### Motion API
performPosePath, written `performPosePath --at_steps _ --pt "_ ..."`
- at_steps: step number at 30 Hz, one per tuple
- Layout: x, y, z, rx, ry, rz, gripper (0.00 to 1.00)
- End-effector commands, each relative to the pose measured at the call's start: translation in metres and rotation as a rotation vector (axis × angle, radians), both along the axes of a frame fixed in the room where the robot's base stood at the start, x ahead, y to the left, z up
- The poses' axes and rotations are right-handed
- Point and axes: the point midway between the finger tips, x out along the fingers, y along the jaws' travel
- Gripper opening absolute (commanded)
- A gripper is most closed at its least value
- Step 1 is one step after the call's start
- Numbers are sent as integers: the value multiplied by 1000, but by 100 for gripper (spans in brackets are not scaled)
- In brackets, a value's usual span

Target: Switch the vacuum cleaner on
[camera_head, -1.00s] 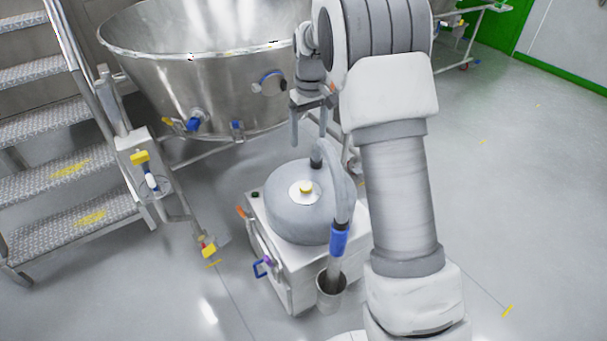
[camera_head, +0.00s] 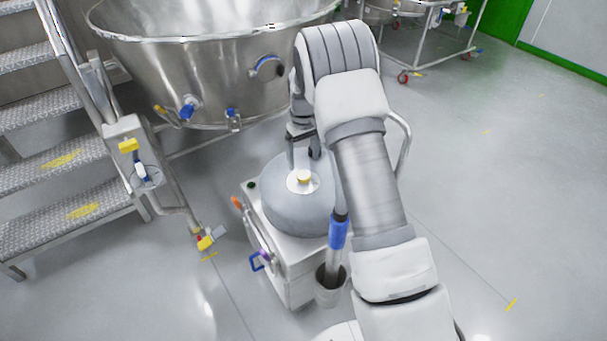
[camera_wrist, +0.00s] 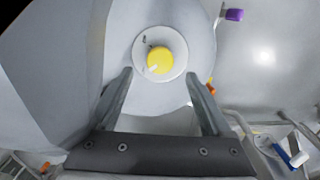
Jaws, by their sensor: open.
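The vacuum cleaner (camera_head: 292,210) stands on the floor in the middle of the head view, a rounded grey top on a white boxy base. A yellow knob (camera_head: 304,177) sits on a pale round plate on its top. In the wrist view the yellow knob (camera_wrist: 160,61) and its white disc (camera_wrist: 140,45) with dark marks lie just beyond my fingertips. My gripper (camera_wrist: 158,88) is open and empty, its fingers either side of the line to the knob and apart from it. In the head view my forearm hides part of the cleaner's right side.
A large steel bowl (camera_head: 205,75) stands behind the cleaner. Metal steps (camera_head: 65,165) with a rail are at the left. A hose wand with a blue sleeve (camera_head: 338,232) stands in a holder at the cleaner's front right. The floor (camera_head: 500,190) at the right is clear.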

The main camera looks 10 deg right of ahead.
Motion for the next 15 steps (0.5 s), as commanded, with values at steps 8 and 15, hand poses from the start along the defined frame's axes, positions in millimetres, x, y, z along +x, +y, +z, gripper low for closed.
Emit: performPosePath --at_steps 8,15 --pt "0 0 -46 0 1 0 84" --pt "0 0 -56 0 1 0 84"
